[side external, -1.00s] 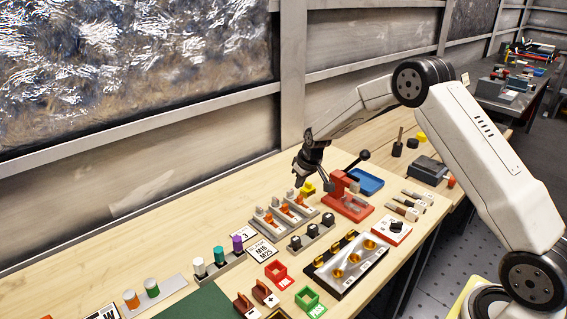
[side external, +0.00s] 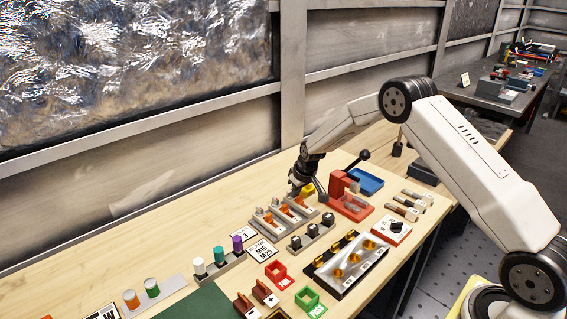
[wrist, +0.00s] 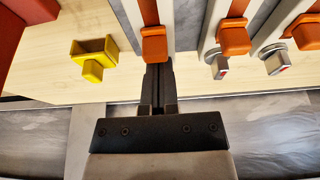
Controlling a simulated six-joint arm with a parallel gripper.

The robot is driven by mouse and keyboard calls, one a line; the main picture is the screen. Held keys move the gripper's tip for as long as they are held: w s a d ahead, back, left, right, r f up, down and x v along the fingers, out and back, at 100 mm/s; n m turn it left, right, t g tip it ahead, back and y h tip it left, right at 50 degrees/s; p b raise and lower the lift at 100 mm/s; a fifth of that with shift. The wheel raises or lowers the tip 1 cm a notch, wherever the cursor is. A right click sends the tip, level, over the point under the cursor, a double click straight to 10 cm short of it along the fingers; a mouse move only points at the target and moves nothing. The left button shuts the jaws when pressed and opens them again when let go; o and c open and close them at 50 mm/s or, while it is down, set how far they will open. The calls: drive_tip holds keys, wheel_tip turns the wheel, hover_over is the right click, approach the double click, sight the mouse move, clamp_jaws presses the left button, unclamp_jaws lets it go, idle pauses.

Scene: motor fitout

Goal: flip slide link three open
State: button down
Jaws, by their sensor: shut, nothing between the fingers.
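Three slide links with orange sliders on grey rails stand in a row in the side view, the middle one (side external: 286,213) among them. In the wrist view, my gripper (wrist: 158,66) is shut and empty, with its tips at the end of the left orange slider (wrist: 154,45). I cannot tell whether they touch. This link is the one nearest the red press. The middle slider (wrist: 233,40) and the right slider (wrist: 307,33) each have a silver knob by their end. In the side view, my gripper (side external: 298,194) is low at the row's far end, partly hiding it.
A yellow open-ended piece (wrist: 93,57) lies left of the link in the wrist view. The red press (side external: 348,200) with its lever stands close to the right. A row of black knobs (side external: 312,235) lies in front. Bare wood (side external: 215,215) is free to the left.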

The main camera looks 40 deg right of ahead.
sight(301, 203)
drive_tip(key=shift+s, duration=1.65)
drive_tip(key=shift+s+r, duration=0.1)
drive_tip(key=v, duration=0.9)
drive_tip(key=shift+r, duration=0.45)
drive_tip(key=s+a+r, duration=0.1)
drive_tip(key=s+a, duration=0.4)
drive_tip(key=s, duration=0.7)
drive_tip(key=s+a+r+g, duration=0.1)
drive_tip(key=s+a, duration=0.5)
drive_tip(key=s, duration=0.6)
drive_tip(key=shift+s+a, duration=0.25)
drive_tip(key=shift+a, duration=0.05)
drive_tip(key=shift+r, duration=0.1)
